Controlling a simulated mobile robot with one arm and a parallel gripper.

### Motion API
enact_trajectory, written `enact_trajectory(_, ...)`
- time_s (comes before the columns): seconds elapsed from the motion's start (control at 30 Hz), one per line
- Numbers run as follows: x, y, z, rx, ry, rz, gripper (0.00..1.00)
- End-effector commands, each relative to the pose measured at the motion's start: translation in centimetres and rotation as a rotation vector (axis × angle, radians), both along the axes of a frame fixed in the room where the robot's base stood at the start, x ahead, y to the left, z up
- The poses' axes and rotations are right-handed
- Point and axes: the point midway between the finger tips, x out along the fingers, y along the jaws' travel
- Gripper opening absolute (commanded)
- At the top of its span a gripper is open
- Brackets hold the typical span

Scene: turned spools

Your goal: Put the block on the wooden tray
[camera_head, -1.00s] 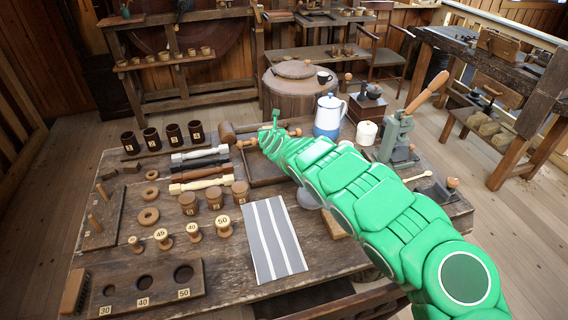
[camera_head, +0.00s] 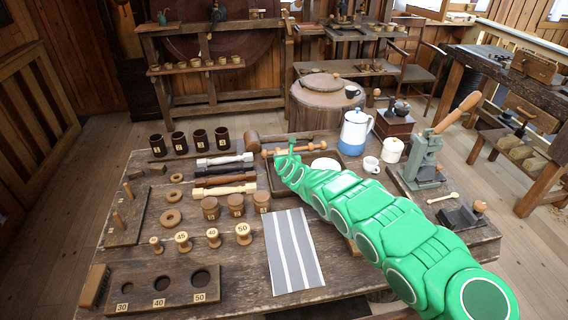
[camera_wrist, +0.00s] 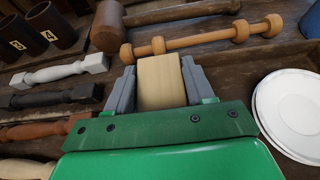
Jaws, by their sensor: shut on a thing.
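My gripper (camera_wrist: 160,88) is shut on a pale wooden block (camera_wrist: 160,80), which stands between the two grey fingers in the wrist view. In the head view my gripper (camera_head: 290,158) is over the back middle of the workbench, and I cannot make out the block there. The dark wooden tray (camera_head: 274,184) lies below and around the gripper, partly hidden by my green arm. I cannot tell how high the block is above it. A turned wooden spindle (camera_wrist: 205,36) lies just beyond the block.
A white plate (camera_wrist: 290,112) is close on the right. A wooden mallet (camera_wrist: 108,25) and several turned spindles (camera_wrist: 60,72) lie to the left. A grey striped cloth (camera_head: 294,250) lies in front.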

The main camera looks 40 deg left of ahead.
Motion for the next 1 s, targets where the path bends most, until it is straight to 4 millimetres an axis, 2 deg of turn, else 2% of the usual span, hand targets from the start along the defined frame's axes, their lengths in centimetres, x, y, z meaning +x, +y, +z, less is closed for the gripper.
enact_trajectory(0.3,-0.1,0.0,-2.8,0.0,0.002,0.001,0.2)
enact_trajectory(0.77,0.0,0.0,-3.2,0.001,0.0,0.0,0.2)
enact_trajectory(0.8,0.0,0.0,-3.3,0.001,0.0,0.0,0.54)
enact_trajectory(0.97,0.0,0.0,-3.2,0.001,-0.001,0.0,0.78)
enact_trajectory(1.0,0.0,0.0,-3.2,0.001,-0.001,0.0,0.78)
